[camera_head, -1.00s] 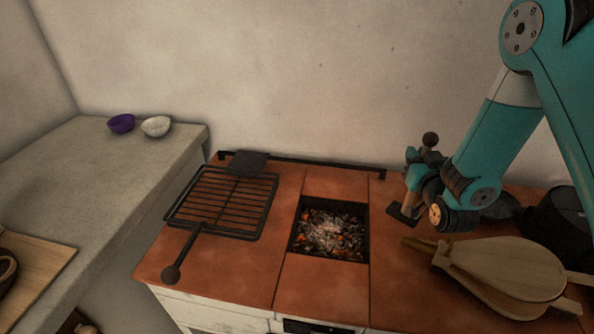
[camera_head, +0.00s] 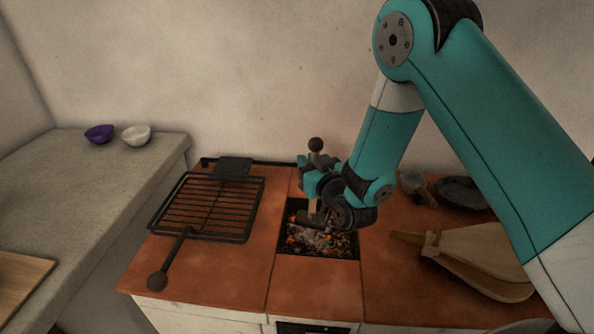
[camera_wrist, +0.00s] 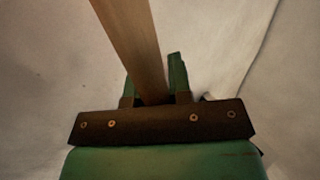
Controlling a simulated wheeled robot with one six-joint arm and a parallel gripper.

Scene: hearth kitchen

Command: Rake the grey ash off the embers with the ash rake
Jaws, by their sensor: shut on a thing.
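The ember pit (camera_head: 350,252) is a square opening in the terracotta hearth top. Orange embers (camera_head: 297,240) and dark coals lie in it, with pale grey ash (camera_head: 318,238) across the middle. My gripper (camera_head: 312,184) is over the back of the pit, shut on the ash rake (camera_head: 316,145). The rake stands roughly upright, with its dark knob above the jaws. Its wooden handle (camera_wrist: 128,38) runs between the fingers in the wrist view. Its dark head is low at the back of the pit, partly hidden by my wrist; I cannot tell whether it touches the ash.
A grill rack (camera_head: 212,205) with a long handle lies left of the pit. Wooden bellows (camera_head: 480,258) lie to the right, their nozzle pointing at the pit. A dark pan (camera_head: 462,192) is at the back right. Purple (camera_head: 99,134) and white (camera_head: 136,135) bowls stand on the left counter.

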